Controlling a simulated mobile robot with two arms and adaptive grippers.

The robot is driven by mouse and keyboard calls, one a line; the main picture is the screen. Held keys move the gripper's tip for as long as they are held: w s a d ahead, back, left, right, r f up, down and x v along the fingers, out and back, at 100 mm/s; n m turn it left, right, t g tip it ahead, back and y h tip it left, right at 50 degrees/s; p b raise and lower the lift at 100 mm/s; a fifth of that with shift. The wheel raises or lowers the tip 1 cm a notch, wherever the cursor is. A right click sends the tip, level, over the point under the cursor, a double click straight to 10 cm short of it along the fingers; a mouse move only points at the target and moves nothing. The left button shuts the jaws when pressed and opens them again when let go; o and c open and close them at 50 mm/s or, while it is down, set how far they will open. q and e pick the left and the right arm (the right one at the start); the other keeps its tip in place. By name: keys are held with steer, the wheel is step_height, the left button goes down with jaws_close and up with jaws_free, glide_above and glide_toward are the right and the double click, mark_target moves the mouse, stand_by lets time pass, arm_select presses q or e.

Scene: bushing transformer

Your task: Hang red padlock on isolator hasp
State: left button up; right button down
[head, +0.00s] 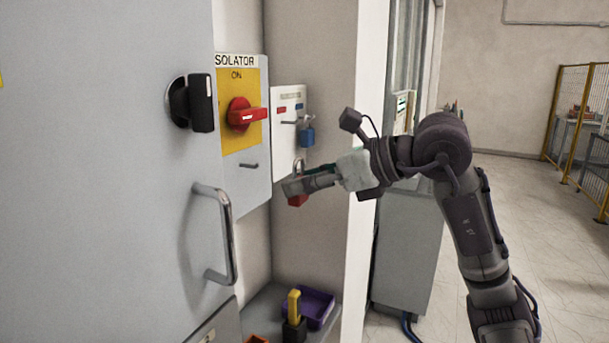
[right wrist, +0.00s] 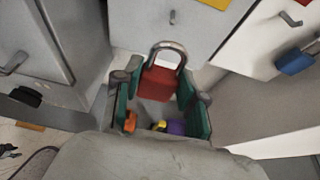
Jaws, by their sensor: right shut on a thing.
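The red padlock (head: 297,200) is in my right gripper (head: 292,187), with its shackle pointing up. In the right wrist view the padlock's red body (right wrist: 157,84) sits between the two green-lined fingers, its metal shackle standing clear above. The isolator hasp (head: 249,165) is a small metal bar on the isolator panel, below the red handle. It also shows in the right wrist view (right wrist: 172,16), beyond the shackle. The padlock is to the right of the hasp, lower and apart from it. My left gripper is not in view.
A blue padlock (head: 307,137) hangs on the white panel right of the isolator. A cabinet handle (head: 228,235) and black knob (head: 200,103) stick out at left. Below is a shelf with a purple tray (head: 318,308) and a black-and-yellow item (head: 294,315).

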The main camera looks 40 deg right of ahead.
mark_target(242, 186)
steer(key=shift+w+d+p, duration=0.2)
steer(key=shift+w+p, duration=0.1)
steer(key=shift+w, duration=0.25)
steer(key=shift+w+a+p, duration=0.45)
steer(key=shift+w+p, duration=0.05)
steer(key=shift+p, duration=0.1)
steer(key=shift+w+a+f+p, duration=0.1)
steer(key=shift+w+a+p, duration=0.3)
steer(key=shift+w+p, duration=0.4)
steer(key=shift+w+a+f+p, duration=0.1)
steer(key=shift+w+a+p, duration=0.4)
steer(key=shift+w, duration=0.55)
steer(key=shift+w+a+f+p, duration=0.1)
steer(key=shift+w+a+p, duration=0.15)
steer(key=shift+w+p, duration=0.6)
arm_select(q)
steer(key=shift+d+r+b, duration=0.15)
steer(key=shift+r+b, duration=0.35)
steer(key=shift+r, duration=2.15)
arm_select(e)
steer(key=shift+f+x, duration=0.2)
steer(key=shift+x, duration=0.7)
steer(key=c, duration=0.6)
jaws_free()
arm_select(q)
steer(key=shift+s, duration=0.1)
